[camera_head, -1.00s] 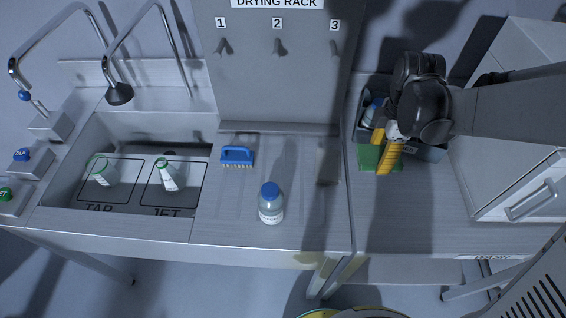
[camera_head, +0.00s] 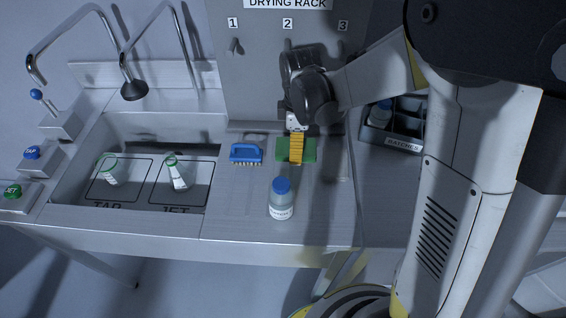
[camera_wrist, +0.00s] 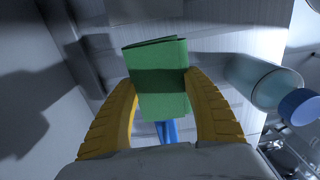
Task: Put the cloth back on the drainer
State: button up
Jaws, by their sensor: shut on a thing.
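The cloth is a folded green piece that shows in the head view (camera_head: 283,151) and in the wrist view (camera_wrist: 158,75). My gripper (camera_head: 296,158) is shut on it, with its yellow fingers on either side of the cloth in the wrist view (camera_wrist: 163,105). The drainer (camera_head: 240,205) is the ribbed metal surface right of the sink. The cloth is over the drainer's back right part, right of the blue brush. I cannot tell whether it touches the surface.
A blue brush (camera_head: 246,152) lies just left of the cloth. A blue-capped bottle (camera_head: 281,203) stands in front of it. The sink (camera_head: 75,190) with two green-rimmed vessels is at left. A divided crate (camera_head: 392,142) stands at right. The drying rack panel (camera_head: 262,90) rises behind.

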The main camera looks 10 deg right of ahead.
aim_at(285, 164)
jog(key=a+f, duration=0.1)
jog(key=w+a, duration=0.1)
jog(key=shift+a+f, duration=0.4)
jog(key=shift+s+f+b, duration=0.1)
jog(key=shift+f+b, duration=0.9)
jog(key=shift+f, duration=0.9)
jog(key=shift+f, duration=0.25)
jog(key=o, duration=1.1)
jog(key=shift+r, duration=0.15)
